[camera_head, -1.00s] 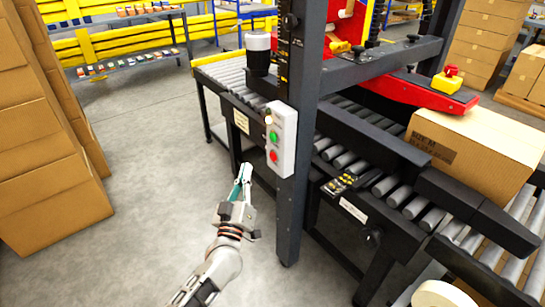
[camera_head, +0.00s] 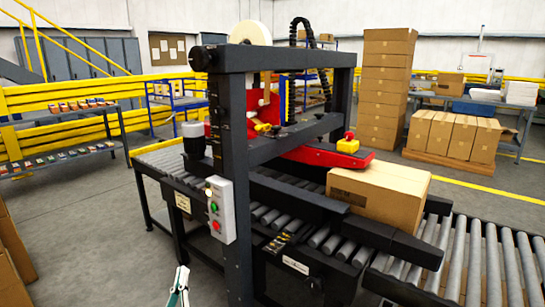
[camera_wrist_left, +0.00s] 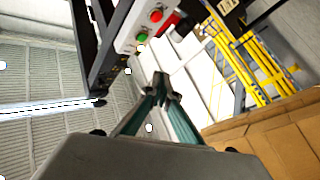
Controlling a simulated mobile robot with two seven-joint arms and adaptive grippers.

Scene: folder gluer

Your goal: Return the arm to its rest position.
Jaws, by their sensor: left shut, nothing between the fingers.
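My left gripper (camera_head: 178,290) shows at the bottom edge of the head view, left of the machine's front post. Only its fingers are in that view; the rest of the arm is out of frame. In the left wrist view its two teal fingers (camera_wrist_left: 159,90) meet at the tips, shut with nothing between them. The grey control box (camera_head: 220,209) with green and red buttons is on the post, above and to the right of the gripper. The control box also shows in the left wrist view (camera_wrist_left: 143,27), apart from the fingers. My right gripper is not in view.
The folder gluer's dark frame (camera_head: 236,150) stands close on the right, with a carton (camera_head: 378,195) on its rollers. Stacked cardboard boxes (camera_head: 14,250) are at the left edge and show in the wrist view (camera_wrist_left: 275,140). Grey floor (camera_head: 95,235) between is clear.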

